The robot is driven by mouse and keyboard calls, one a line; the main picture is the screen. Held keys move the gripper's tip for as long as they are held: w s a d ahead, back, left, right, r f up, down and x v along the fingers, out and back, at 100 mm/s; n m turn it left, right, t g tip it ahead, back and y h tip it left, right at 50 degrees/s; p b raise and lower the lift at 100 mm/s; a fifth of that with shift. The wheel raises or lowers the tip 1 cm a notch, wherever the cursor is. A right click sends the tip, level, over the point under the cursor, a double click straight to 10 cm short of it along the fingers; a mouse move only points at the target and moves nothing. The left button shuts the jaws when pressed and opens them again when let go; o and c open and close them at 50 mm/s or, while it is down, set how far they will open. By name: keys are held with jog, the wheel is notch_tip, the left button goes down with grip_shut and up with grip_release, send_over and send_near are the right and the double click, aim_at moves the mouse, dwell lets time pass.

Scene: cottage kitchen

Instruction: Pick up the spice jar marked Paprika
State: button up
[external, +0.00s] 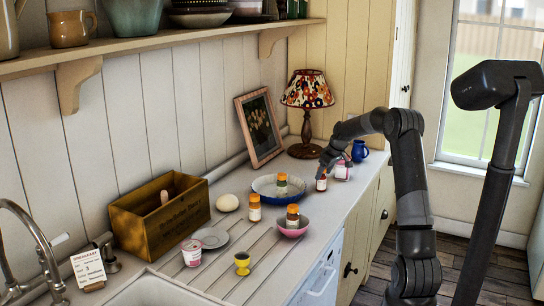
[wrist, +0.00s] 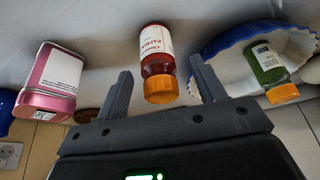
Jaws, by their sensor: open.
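The Paprika jar (wrist: 158,60) has red contents, an orange cap and a white label whose name I can read in the wrist view. There it lies between the two spread fingers of my gripper (wrist: 163,86), with its cap toward me. The fingers are open and neither clearly touches it. In the external view the jar (external: 321,181) stands on the counter right of the blue-rimmed bowl (external: 263,194), and my gripper (external: 326,163) is right at it, its fingertips hard to make out.
A green-filled jar (wrist: 268,65) is in the bowl, close to my right finger. A pink tin (wrist: 54,78) stands on the other side, near a blue jug (external: 360,151). More orange-capped jars (external: 254,209) stand further left. A lamp (external: 307,100) and picture frame (external: 258,130) are behind.

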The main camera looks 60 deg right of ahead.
jog(key=x, duration=0.4)
jog(key=shift+d, duration=0.2)
jog(key=c, duration=1.1)
jog(key=shift+r, duration=0.1)
jog(key=shift+r, duration=0.1)
